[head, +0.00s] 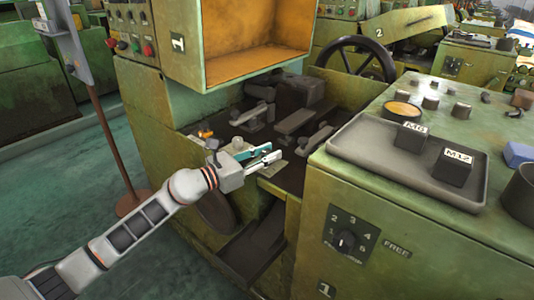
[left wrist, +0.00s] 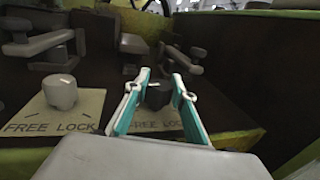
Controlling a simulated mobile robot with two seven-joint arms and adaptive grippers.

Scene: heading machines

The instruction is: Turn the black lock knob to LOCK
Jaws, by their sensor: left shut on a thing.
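The black lock knob (left wrist: 158,95) stands on a pale plate marked FREE and LOCK, and shows in the left wrist view between my fingers. My left gripper (left wrist: 157,92) is shut on it, one teal-and-white finger on each side. In the head view my left gripper (head: 268,155) reaches into the machine's recess from the left, and its fingers hide the knob. Most of the plate's lettering is behind the gripper, and I cannot tell where the knob points. My right gripper is not in view.
A light grey knob (left wrist: 60,92) on its own FREE LOCK plate (left wrist: 28,118) stands left of my fingers. Grey levers (left wrist: 42,45) rise behind. In the head view a selector knob (head: 346,241) sits on the green front panel, and a tray (head: 372,165) holds two dark blocks.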

